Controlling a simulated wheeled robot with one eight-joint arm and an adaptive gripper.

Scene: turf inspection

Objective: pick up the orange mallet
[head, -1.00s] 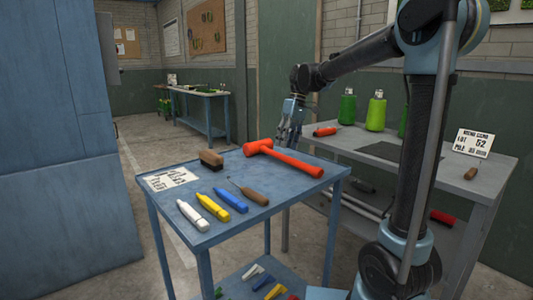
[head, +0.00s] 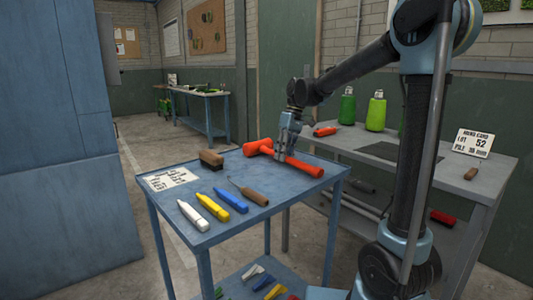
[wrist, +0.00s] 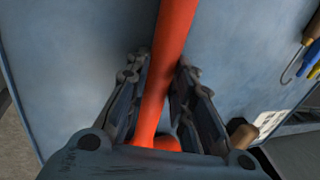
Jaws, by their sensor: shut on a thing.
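The orange mallet (head: 304,167) lies on the blue table (head: 215,237), its head (head: 257,147) toward the back and its handle running to the right. My gripper (head: 283,156) is down over the handle near the head and is shut on it. In the wrist view the orange handle (wrist: 172,50) passes between the two fingers (wrist: 157,105). Part of the mallet head is hidden behind the gripper body there. The mallet appears to rest on the tabletop still.
A grey bench (head: 420,159) with green bottles (head: 376,112) stands behind at the right.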

